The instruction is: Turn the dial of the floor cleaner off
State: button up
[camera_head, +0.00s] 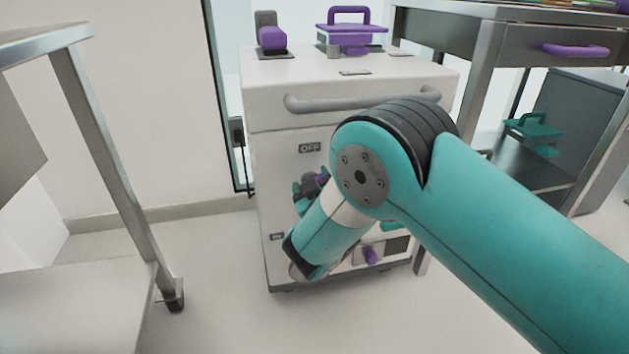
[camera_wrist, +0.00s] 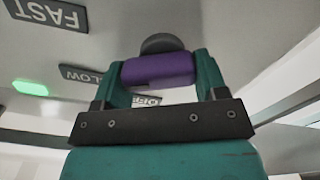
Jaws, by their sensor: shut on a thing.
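The floor cleaner (camera_head: 285,100) is a white box-shaped machine with a grey bar handle and an "OFF" label (camera_head: 310,147) on its front. The dial's purple grip (camera_wrist: 158,68) shows between the two teal fingers of my gripper (camera_wrist: 160,72) in the wrist view, with a dark round part behind it. My gripper is shut on this purple grip. In the head view a bit of purple and teal shows just below the "OFF" label, and my arm hides much of the front. In the wrist view "FAST" (camera_wrist: 47,13) and "SLOW" (camera_wrist: 88,76) labels appear upside down.
A green light (camera_wrist: 30,88) glows on the panel in the wrist view. A purple knob (camera_head: 370,255) sits low on the machine. A metal table (camera_head: 480,60) with a purple-handled drawer stands right, another metal frame (camera_head: 100,130) left. Floor between is clear.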

jog(key=n+p, duration=0.2)
jog(key=n, duration=0.4)
jog(key=shift+a, duration=0.2)
jog(key=n+p, duration=0.2)
jog(key=n, duration=0.4)
jog(key=shift+a+f+p, duration=0.15)
jog(key=shift+p, duration=0.25)
jog(key=shift+n, duration=0.3)
jog(key=o, duration=0.9)
jog(key=shift+o, duration=0.2)
jog(key=shift+f, duration=0.1)
jog(key=shift+s, duration=0.1)
